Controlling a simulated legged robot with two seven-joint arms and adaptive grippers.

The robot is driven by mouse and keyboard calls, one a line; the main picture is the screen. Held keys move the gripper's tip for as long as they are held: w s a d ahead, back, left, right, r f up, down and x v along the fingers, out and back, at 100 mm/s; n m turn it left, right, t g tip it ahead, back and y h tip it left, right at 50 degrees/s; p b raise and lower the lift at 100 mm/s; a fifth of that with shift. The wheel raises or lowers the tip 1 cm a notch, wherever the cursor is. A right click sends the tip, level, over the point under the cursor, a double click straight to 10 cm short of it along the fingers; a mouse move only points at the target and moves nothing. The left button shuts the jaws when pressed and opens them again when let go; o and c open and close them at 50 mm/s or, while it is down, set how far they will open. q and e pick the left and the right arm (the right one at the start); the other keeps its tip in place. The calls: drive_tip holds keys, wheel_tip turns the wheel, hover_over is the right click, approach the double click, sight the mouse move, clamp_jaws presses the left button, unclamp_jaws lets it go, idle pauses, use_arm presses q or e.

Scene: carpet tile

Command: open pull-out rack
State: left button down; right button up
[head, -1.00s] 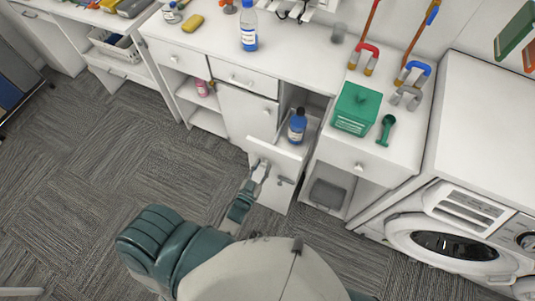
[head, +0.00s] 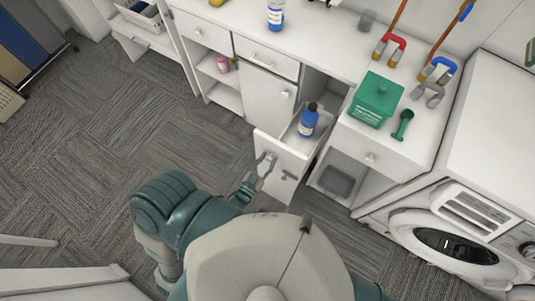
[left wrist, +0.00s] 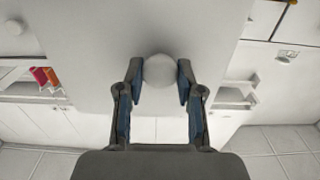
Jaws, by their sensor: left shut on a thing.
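The pull-out rack (head: 285,148) is a narrow white unit that stands out from the cabinet row in the head view, with its inside partly exposed. A blue bottle with a dark cap (head: 308,122) stands upright in it. My left gripper (head: 267,163) is at the outer face of the rack's front panel. In the left wrist view my left gripper (left wrist: 160,76) has its two fingers on either side of a round pale knob (left wrist: 160,70) and is shut on it. The white front panel (left wrist: 95,50) fills much of that view. My right gripper is not in view.
A white cabinet door (head: 268,100) and drawer are left of the rack. An open compartment with a grey bin (head: 337,181) is to its right. A green box (head: 377,98) sits on the counter, and a washing machine (head: 450,245) stands at right. Carpet (head: 110,140) is clear at left.

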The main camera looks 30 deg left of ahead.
use_arm(q)
drive_tip(key=c, duration=0.7)
unclamp_jaws()
drive_tip(key=shift+f, duration=0.1)
drive_tip(key=shift+c, duration=0.2)
drive_tip(key=s, duration=1.2)
drive_tip(key=shift+a, duration=0.2)
